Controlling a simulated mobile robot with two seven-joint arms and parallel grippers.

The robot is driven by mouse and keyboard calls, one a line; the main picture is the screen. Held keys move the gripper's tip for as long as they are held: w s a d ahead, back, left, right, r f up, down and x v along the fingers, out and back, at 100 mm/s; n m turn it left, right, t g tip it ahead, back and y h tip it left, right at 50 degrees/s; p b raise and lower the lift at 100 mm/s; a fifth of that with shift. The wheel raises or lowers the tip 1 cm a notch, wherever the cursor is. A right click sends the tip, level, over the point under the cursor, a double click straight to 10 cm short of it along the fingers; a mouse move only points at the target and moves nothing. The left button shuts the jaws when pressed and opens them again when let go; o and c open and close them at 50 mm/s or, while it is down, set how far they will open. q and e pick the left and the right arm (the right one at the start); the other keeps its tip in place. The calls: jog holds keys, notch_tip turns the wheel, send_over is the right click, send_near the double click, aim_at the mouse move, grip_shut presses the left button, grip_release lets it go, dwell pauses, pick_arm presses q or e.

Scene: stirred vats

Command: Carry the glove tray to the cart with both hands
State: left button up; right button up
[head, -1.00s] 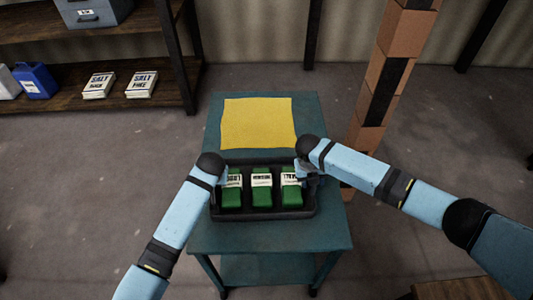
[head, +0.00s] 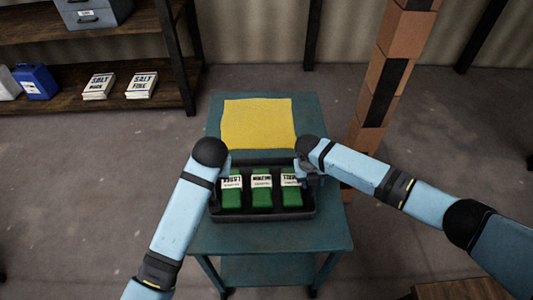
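The black glove tray (head: 262,215) sits on the front half of the teal cart's top (head: 215,235). It holds three green packs with white labels: a left one (head: 231,200), a middle one (head: 262,200) and a right one (head: 292,200). My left gripper (head: 225,170) is at the tray's left end, near its back corner, mostly hidden under my wrist. My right gripper (head: 304,176) is at the tray's right end, partly behind my wrist. The fingers are too small and covered to tell whether either grips the tray.
A yellow sheet (head: 258,123) lies flat on the cart's back half. A brick-coloured post (head: 385,75) with black bands stands close to the cart's right. Shelving (head: 150,95) with salt packs and a blue container (head: 36,82) is at back left. The floor left of the cart is clear.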

notch_tip(320, 180, up, 11)
jog(key=a, duration=0.2)
jog(key=shift+r, duration=0.2)
jog(key=shift+a, duration=0.15)
pick_arm(q)
jog(key=s+a+f+m+t+h+p, duration=0.25)
jog(key=s+f+p, duration=0.3)
jog(key=s, duration=0.45)
pick_arm(e)
jog(key=s+a+f+m+t+y, duration=0.2)
jog(key=s+a+f+m+y, duration=0.15)
jog(key=s+m, duration=0.3)
jog(key=s+a+f+m+t+y, duration=0.2)
jog(key=s+a+m+y, duration=0.3)
jog(key=m, duration=0.3)
pick_arm(q)
jog(key=s+a+r+t+h+p, duration=0.2)
jog(key=s+a+t+h+p, duration=0.1)
jog(key=s, duration=0.9)
jog(key=shift+s+a+t, duration=0.3)
jog(key=shift+s+t, duration=0.05)
jog(key=shift+t, duration=0.2)
pick_arm(e)
jog(key=s+d+r+m+t+h, duration=0.2)
jog(key=s+d+m+t, duration=0.5)
jog(key=s+d+m, duration=0.7)
jog(key=s+m+h, duration=0.1)
jog(key=m, duration=0.3)
jog(key=shift+s+d+r+m, duration=0.35)
jog(key=shift+r, duration=0.05)
